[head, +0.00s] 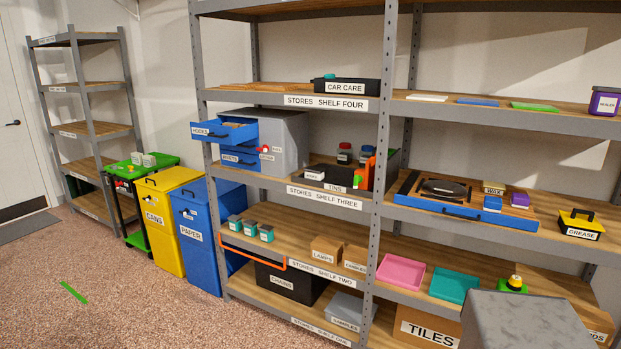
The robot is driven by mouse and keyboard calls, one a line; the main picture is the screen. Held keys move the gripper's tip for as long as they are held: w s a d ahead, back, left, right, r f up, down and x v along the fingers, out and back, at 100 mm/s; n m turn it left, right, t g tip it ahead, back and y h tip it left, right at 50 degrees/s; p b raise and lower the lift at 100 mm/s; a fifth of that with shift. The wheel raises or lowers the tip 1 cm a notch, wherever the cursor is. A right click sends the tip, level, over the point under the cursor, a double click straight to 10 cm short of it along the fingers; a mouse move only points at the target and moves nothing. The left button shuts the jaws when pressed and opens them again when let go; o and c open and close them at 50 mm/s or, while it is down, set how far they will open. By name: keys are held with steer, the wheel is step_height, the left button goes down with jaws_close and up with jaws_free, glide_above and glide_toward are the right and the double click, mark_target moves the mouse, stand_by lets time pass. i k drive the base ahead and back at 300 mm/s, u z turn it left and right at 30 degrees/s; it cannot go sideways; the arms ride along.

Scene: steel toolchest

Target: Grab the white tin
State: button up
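A black bin (381,178) labelled TINS stands on the shelf marked STORES SHELF THREE. A small white labelled item (315,174) is at the bin's left front; it may be the white tin, but its shape and label are too small to be sure. My gripper is not in view.
A grey cabinet (285,137) with an open blue HOOKS drawer (224,131) stands left of the bin. A shelf upright (381,140) rises by the bin's right side. A blue tray (464,216) lies further right. The speckled floor (130,310) is open at front left.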

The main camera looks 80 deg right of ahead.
mark_target(313, 173)
steer(key=z, duration=0.15)
steer(key=i, duration=1.55)
steer(key=z, duration=0.5)
steer(key=i, duration=0.8)
steer(key=z, duration=0.65)
steer(key=i, duration=0.6)
steer(key=z, duration=1)
steer(key=i, duration=0.9)
steer(key=z, duration=0.55)
